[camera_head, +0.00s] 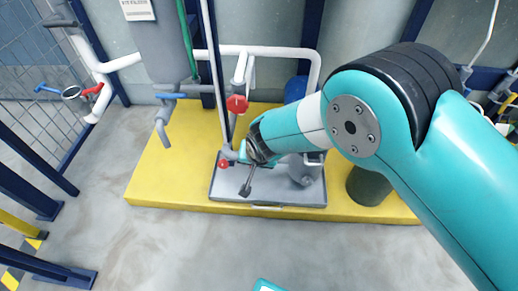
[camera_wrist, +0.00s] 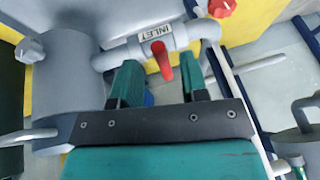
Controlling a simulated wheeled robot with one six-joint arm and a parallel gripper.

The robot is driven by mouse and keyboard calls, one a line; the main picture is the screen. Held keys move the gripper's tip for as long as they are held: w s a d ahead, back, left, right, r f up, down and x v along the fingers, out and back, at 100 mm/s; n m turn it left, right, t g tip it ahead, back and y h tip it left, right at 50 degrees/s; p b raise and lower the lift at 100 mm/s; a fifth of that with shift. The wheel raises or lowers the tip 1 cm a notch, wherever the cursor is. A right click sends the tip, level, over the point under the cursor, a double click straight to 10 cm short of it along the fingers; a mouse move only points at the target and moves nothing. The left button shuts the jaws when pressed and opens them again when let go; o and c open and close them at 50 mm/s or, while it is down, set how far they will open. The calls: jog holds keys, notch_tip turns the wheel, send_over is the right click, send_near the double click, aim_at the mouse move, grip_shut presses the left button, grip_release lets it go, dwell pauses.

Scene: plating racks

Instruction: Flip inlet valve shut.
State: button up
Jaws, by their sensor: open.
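The inlet valve shows in the wrist view as a red lever handle (camera_wrist: 162,60) on a grey pipe (camera_wrist: 181,38), beside a white label reading INLET (camera_wrist: 155,33). The handle lies across the pipe and points toward my gripper. My gripper (camera_wrist: 162,73) is open, with one green finger on each side of the handle in the picture. I see no clear contact, and the depth between fingers and handle is hard to tell.
A grey tank (camera_wrist: 70,88) stands left of the gripper in the wrist view. The head view shows a yellow platform (camera_head: 165,165), a red valve (camera_head: 237,104) and white pipes (camera_head: 285,52). The floor in front is clear.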

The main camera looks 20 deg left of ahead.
jog(key=p+v, duration=0.6)
jog(key=v, duration=1)
jog(key=w+d+r+g, duration=0.1)
jog(key=d+r+g, duration=0.1)
jog(key=d+r, duration=1.5)
jog(key=s+d+r+n+g+p, duration=0.1)
jog(key=s+d+r+n, duration=0.3)
jog(key=s+d+r, duration=0.85)
notch_tip(320, 180, up, 35)
jog(key=d+p, duration=0.1)
jog(key=p, duration=3.6)
jog(key=shift+s+d+m+y, duration=0.25)
jog(key=shift+d+m+y, duration=0.05)
jog(key=shift+d, duration=0.05)
